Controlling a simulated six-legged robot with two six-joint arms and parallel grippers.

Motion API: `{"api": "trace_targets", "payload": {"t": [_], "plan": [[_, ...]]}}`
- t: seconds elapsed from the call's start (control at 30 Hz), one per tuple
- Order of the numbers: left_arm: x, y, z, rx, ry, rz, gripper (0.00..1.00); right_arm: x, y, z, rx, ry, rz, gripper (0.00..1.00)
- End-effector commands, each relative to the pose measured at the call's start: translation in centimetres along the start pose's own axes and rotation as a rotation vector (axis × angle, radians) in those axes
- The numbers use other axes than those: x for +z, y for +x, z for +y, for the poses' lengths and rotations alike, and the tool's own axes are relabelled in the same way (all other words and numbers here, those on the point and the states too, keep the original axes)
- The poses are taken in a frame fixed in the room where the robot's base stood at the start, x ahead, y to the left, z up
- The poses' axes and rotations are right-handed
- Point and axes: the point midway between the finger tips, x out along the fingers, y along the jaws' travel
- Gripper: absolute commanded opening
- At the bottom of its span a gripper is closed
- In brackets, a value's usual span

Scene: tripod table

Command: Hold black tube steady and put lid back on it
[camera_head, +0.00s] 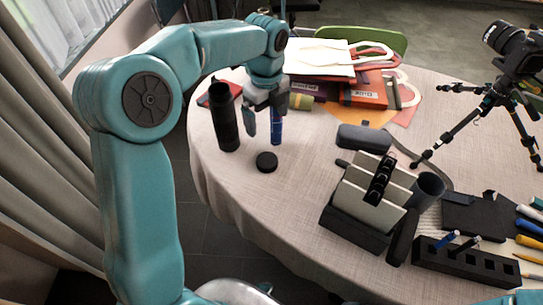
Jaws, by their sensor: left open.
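The black tube (224,118) stands upright near the left edge of the table, with its top end up. A round black lid (266,162) lies flat on the table to the right of the tube's foot. My left gripper (264,130) hangs down above the table, just right of the tube and behind the lid. Its fingers are apart, and I see nothing held between them. It appears apart from the tube. My right gripper is not in view.
A tripod with a camera (512,50) stands at the right. A dark case (363,138), a grey holder (372,195) and a black pen block (465,262) lie right of the lid. Books and bags (360,85) lie behind. The cloth in front of the lid is clear.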

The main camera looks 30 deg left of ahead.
Motion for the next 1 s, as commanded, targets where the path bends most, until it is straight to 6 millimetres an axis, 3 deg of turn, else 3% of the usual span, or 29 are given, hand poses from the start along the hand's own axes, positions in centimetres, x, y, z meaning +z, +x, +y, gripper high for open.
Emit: {"api": "trace_targets", "payload": {"t": [0.37,0.8,1.0], "plan": [[-0.2,0.8,0.3,0.001,0.000,0.000,0.97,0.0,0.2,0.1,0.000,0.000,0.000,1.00],[-0.1,9.6,0.0,0.002,0.000,0.000,0.97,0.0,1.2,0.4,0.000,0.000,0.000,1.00],[-0.1,11.1,-0.2,0.000,0.000,0.000,0.97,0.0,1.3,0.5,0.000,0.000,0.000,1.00]]}}
